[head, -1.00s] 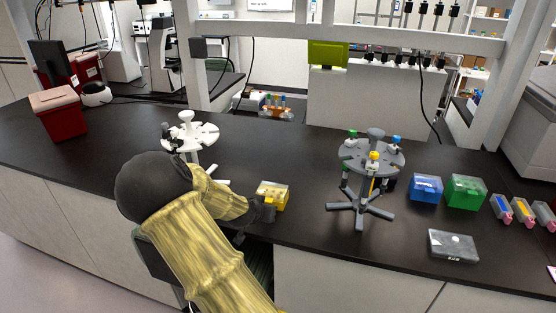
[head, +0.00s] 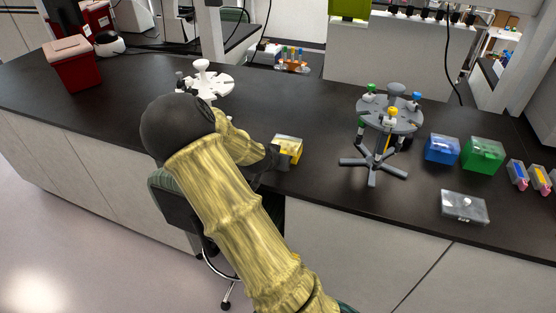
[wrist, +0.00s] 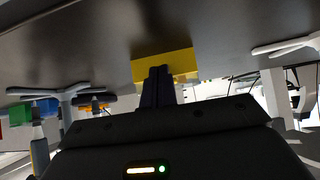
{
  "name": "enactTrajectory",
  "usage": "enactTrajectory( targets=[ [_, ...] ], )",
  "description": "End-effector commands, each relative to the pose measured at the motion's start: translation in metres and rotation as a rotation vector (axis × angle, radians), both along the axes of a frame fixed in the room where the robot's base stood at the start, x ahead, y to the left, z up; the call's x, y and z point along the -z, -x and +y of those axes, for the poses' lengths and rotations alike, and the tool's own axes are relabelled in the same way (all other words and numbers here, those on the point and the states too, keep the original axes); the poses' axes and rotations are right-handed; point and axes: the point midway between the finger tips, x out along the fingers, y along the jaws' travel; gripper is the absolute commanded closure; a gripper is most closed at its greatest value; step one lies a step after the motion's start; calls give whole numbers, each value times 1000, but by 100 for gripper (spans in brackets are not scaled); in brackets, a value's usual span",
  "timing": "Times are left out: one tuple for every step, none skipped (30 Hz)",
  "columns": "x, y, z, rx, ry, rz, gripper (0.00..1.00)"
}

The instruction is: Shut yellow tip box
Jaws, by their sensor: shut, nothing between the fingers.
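The yellow tip box (head: 289,146) stands upright on the black bench near its front edge. It has a yellow body with a paler, see-through top; it is too small here to tell whether the lid is fully down. My gripper (head: 282,161) is at the box's near side, its fingers partly covering the front. In the wrist view the yellow box (wrist: 146,69) is right behind the fingers of my gripper (wrist: 157,75). The fingers are together and hold nothing. I cannot tell whether they touch the box.
A grey tube stand (head: 372,165) stands to the right, a white one (head: 207,85) to the left behind my arm. Blue (head: 442,149) and green (head: 483,154) boxes and a clear-lidded box (head: 464,206) are farther right. A chair (head: 178,210) stands below the bench edge.

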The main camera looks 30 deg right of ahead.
Motion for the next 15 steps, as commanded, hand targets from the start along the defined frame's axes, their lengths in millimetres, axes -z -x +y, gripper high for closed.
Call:
enactTrajectory(
  targets=[
    [-8, 0, 0, 1, 0, -1, 100],
    [-12, 0, -1, 1, 0, -1, 100],
    [-16, 0, -1, 1, 0, 0, 100],
    [-20, 0, -1, 2, -1, -1, 100],
    [-23, 0, -1, 2, -1, -1, 100],
    [-27, 0, -2, 3, 0, 0, 100],
    [-31, 0, -2, 3, 0, 0, 100],
    [-34, 0, -2, 4, 0, 0, 100],
    [-38, 1, -3, 4, 0, 0, 100],
    [-41, 1, -3, 5, -1, -1, 100],
    [-31, 5, 4, 2, 0, 3, 100],
    [-27, 9, 9, 3, -1, 2, 100],
    [-25, 12, 12, 2, 0, 1, 100],
    [-24, 15, 16, 1, 0, 2, 100],
    [-22, 19, 20, 1, 0, 2, 100]
  ],
)
